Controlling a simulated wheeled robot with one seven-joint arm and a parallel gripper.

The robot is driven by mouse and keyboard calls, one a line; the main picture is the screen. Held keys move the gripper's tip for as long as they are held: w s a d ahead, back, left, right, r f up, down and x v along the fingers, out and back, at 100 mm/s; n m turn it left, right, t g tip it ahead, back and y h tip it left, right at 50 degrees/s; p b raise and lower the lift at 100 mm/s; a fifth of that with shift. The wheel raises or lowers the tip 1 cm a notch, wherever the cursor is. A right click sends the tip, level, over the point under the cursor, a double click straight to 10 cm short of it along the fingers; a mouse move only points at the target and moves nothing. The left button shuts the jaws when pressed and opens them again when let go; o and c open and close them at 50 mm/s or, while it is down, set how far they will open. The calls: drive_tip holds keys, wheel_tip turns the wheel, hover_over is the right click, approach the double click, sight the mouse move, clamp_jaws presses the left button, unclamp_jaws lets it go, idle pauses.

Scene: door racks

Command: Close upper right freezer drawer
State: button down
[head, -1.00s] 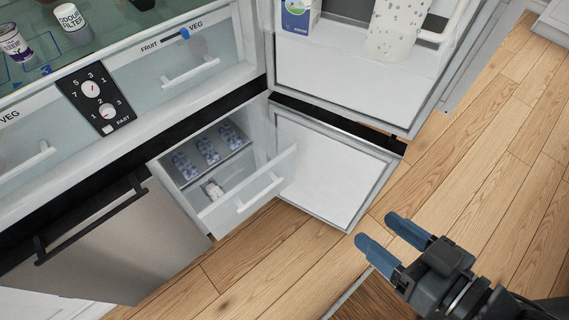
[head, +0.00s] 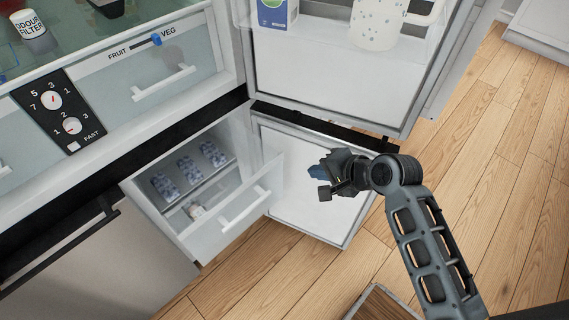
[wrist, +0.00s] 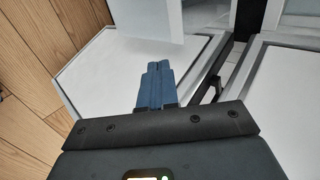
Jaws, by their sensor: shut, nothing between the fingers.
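The upper right freezer drawer (head: 213,238) is pulled out of the freezer compartment in the head view, with a white bar handle (head: 245,208) on its front. A small item lies inside it, under a shelf of blue-and-white packs (head: 188,172). The freezer door (head: 300,185) stands open to the right of the drawer. My gripper (head: 318,173) is shut and empty, in front of the open door's inner face and right of the drawer front, apart from the handle. In the wrist view the blue fingers (wrist: 159,80) are together, pointing toward white panels.
The upper fridge door (head: 330,75) is also open, holding a carton (head: 277,12) and a speckled jug (head: 380,22). A closed left freezer door (head: 95,265) has a dark handle. Wooden floor (head: 500,180) is free at the right.

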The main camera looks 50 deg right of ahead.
sight(277, 161)
drive_tip(key=shift+w+r+x, duration=0.3)
drive_tip(key=shift+r+x, duration=0.05)
drive_tip(key=shift+x, duration=1.8)
drive_tip(key=shift+w+r+x, duration=0.3)
drive_tip(key=shift+x, duration=1.8)
drive_tip(key=shift+w+r+x, duration=0.35)
drive_tip(key=shift+x, duration=1.8)
drive_tip(key=shift+w, duration=0.25)
drive_tip(key=w+b, duration=0.6)
drive_tip(key=w, duration=1.6)
drive_tip(key=shift+w+b, duration=0.3)
drive_tip(key=shift+b, duration=0.1)
